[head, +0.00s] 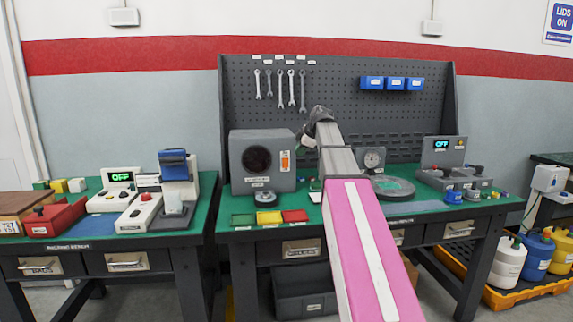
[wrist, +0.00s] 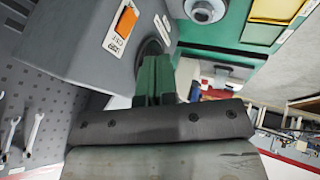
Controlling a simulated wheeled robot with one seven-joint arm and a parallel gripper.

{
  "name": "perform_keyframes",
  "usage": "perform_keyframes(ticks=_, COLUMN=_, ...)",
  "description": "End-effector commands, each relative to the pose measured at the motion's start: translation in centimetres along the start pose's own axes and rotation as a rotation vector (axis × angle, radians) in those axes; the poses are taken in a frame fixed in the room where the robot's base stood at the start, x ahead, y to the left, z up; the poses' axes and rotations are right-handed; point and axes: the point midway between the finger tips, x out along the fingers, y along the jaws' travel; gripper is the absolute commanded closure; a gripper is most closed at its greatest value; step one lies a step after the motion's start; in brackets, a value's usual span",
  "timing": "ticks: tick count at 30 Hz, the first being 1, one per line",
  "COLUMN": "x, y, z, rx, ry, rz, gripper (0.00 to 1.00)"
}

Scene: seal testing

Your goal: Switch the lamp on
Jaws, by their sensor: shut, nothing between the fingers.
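A grey box (head: 262,180) stands on the green bench top, with a round dark window in its front. A white plate with an orange rocker-like part (head: 285,160) is right of the window; it also shows in the wrist view (wrist: 124,22), with small print I cannot read. No separate lamp is clear to me. My gripper (wrist: 154,62) is shut and empty. In the wrist view its green fingers overlap the box's window, below the orange part; I cannot tell whether they touch. In the head view my arm's end is at the box's upper right, its fingers not clear.
Green, yellow and red trays (head: 268,218) lie before the box. A dial gauge (head: 374,158) and a round plate stand right of my arm. A pegboard (head: 345,100) with wrenches is behind. The left bench (head: 85,240) carries several devices.

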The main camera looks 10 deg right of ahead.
Motion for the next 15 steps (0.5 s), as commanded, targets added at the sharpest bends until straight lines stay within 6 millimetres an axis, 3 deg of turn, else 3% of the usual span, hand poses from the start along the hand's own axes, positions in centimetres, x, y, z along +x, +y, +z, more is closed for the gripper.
perform_keyframes(ticks=10, x=0.1, y=0.0, z=0.0, rx=0.000, ry=0.000, rz=0.000, gripper=1.00)
perform_keyframes(ticks=15, x=1.3, y=0.0, z=0.0, rx=0.000, ry=0.000, rz=-0.002, gripper=1.00)
